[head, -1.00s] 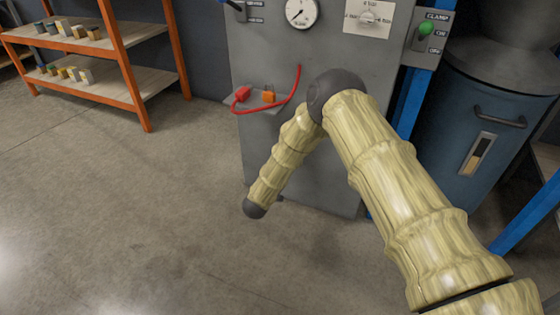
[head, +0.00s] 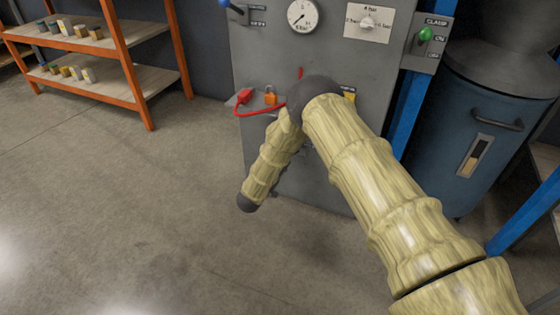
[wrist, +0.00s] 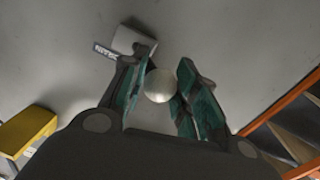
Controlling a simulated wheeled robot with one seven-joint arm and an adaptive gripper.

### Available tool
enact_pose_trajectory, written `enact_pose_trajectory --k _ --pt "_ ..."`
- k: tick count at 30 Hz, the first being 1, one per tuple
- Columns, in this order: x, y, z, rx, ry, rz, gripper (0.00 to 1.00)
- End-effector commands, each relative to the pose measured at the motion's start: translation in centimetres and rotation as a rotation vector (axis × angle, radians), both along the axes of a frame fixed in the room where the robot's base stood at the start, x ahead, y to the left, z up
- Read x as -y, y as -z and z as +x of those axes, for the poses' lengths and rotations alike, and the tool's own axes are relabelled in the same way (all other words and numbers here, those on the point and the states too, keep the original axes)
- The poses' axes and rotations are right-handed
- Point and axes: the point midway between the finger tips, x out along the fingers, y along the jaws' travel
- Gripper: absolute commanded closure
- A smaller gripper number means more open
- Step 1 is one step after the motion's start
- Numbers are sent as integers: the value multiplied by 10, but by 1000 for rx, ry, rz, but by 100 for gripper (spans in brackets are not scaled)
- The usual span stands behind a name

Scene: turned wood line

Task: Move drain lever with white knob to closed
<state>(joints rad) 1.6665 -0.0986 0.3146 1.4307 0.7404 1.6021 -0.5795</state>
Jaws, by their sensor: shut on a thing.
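The white round knob (wrist: 159,87) of the drain lever shows in the wrist view between the two fingers of my gripper (wrist: 167,72). My gripper is shut on the knob. A pale grey block (wrist: 132,40) on the panel lies just beyond the left finger, with a small dark label beside it. The lever's shaft is mostly hidden, and I cannot tell its angle. In the head view my arm covers the lever, the knob and my gripper.
A blue drum (head: 475,120) stands right. Orange shelving (head: 128,70) stands left. Open floor lies left.

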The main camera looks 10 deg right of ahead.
Motion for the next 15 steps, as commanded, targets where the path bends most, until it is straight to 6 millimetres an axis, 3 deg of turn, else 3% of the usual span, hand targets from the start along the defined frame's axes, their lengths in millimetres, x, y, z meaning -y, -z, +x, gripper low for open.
enact_pose_trajectory --k 1,4,5,7,15 --pt "-1 -9 8 16 -8 0 100" --pt "-1 -9 8 16 -8 0 100" --pt "-1 -9 8 16 -7 0 65" --pt "0 -10 8 17 -6 -1 52" --pt "5 -11 8 19 2 -4 49"
